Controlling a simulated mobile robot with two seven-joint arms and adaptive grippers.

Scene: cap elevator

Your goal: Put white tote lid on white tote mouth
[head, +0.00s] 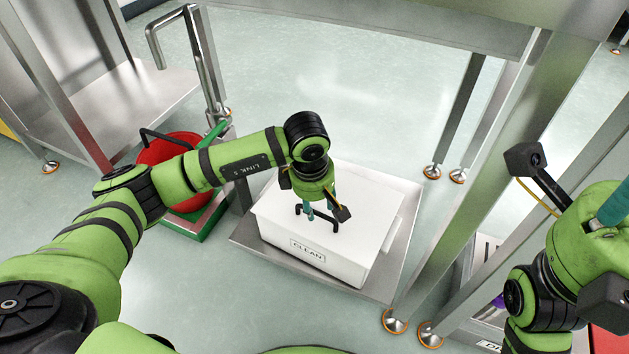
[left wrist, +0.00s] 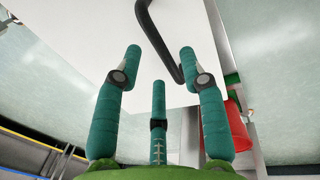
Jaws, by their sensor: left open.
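The white tote (head: 340,268) with a "CLEAN" label stands on a low steel platform. The white lid (head: 365,195) lies flat over its mouth; a pale strip shows along the right side, and I cannot tell whether the lid is fully seated. The lid also fills much of the left wrist view (left wrist: 80,45). Its black handle (head: 334,226) rises from the top and shows in the left wrist view (left wrist: 157,45). My left gripper (head: 318,213) is open just above the lid, its teal fingers around or beside the handle. My right gripper (head: 613,207) is partly cut off at the right edge.
The steel platform (head: 400,275) extends past the tote. Steel table legs (head: 470,180) stand to its right. A red bucket (head: 165,150) with a green base is at the left, near a steel cart (head: 125,100). The pale floor behind the tote is clear.

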